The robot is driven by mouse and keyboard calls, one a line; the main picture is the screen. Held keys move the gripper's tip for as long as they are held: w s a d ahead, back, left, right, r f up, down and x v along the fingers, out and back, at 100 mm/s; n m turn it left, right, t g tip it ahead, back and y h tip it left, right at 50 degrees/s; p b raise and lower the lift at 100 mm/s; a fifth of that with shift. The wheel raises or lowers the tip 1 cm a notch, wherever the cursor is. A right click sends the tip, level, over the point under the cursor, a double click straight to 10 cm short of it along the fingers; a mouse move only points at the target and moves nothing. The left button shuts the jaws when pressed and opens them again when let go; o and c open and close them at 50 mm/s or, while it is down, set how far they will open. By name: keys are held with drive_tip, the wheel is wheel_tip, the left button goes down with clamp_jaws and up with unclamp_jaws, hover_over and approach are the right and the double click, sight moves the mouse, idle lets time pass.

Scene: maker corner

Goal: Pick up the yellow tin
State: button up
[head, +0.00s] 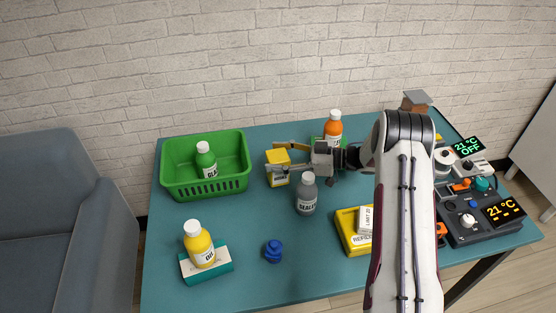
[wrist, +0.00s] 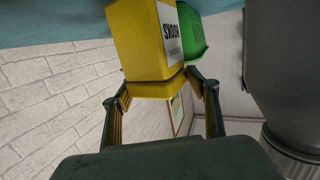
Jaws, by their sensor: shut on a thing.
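The yellow tin (head: 278,164) is a small box with a white label, in the middle of the table right of the green basket in the head view. It fills the upper middle of the wrist view (wrist: 138,38), its label reading "HOOKS". My gripper (head: 279,158) comes in from the right, with a finger on either side of the tin. In the wrist view my gripper (wrist: 160,92) is shut on the tin's near end. I cannot tell whether the tin touches the table.
A grey bottle (head: 306,195) stands close in front of my gripper. An orange bottle (head: 333,128) stands behind it. The green basket (head: 176,189) holds a green bottle (head: 205,160). A yellow bottle (head: 199,244) and a blue knob-like thing (head: 273,251) are at the front.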

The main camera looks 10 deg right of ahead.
drive_tip(key=shift+r, duration=4.3)
